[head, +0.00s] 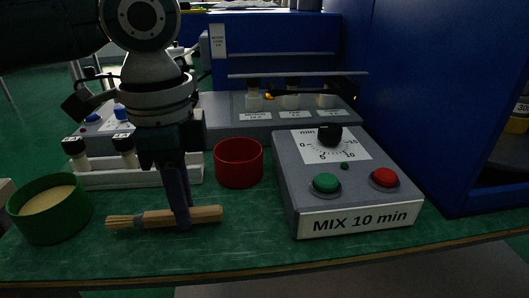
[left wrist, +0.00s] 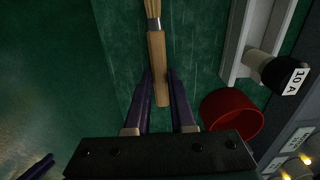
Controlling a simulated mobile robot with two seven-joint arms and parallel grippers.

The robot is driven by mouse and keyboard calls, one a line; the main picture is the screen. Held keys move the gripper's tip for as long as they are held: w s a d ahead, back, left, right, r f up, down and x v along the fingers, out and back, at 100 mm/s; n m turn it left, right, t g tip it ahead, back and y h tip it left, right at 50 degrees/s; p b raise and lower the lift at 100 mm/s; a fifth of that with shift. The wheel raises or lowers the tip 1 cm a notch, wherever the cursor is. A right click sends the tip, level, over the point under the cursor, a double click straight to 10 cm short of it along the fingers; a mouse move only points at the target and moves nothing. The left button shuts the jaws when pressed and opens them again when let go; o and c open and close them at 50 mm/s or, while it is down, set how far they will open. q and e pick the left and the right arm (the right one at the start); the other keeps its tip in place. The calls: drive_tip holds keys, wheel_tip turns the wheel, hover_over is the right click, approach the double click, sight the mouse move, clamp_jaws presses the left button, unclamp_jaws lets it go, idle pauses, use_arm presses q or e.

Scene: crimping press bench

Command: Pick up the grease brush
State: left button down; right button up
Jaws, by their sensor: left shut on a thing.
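The grease brush (head: 204,214) has a wooden handle and pale bristles; in the head view it lies level at the bench's front, bristles to the left. My left gripper (head: 182,222) comes down over the handle from above, its fingers shut around it. In the left wrist view the brush handle (left wrist: 157,68) sits between the two fingertips of my left gripper (left wrist: 160,84), bristles pointing away at the top. Whether the brush touches the bench or is slightly lifted I cannot tell.
A red cup (head: 238,164) stands just behind the brush, right of my gripper. A green tub (head: 49,208) with tan contents is at left. A white rack (head: 97,179) with vials stands behind. A grey mixer box (head: 350,190) with green and red buttons is at right.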

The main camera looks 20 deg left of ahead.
use_arm(q)
wheel_tip(320, 180, up, 19)
drive_tip(key=p, duration=0.5)
drive_tip(key=shift+r+p, duration=0.15)
drive_tip(key=shift+p, duration=0.25)
drive_tip(key=c, duration=1.3)
unclamp_jaws()
clamp_jaws()
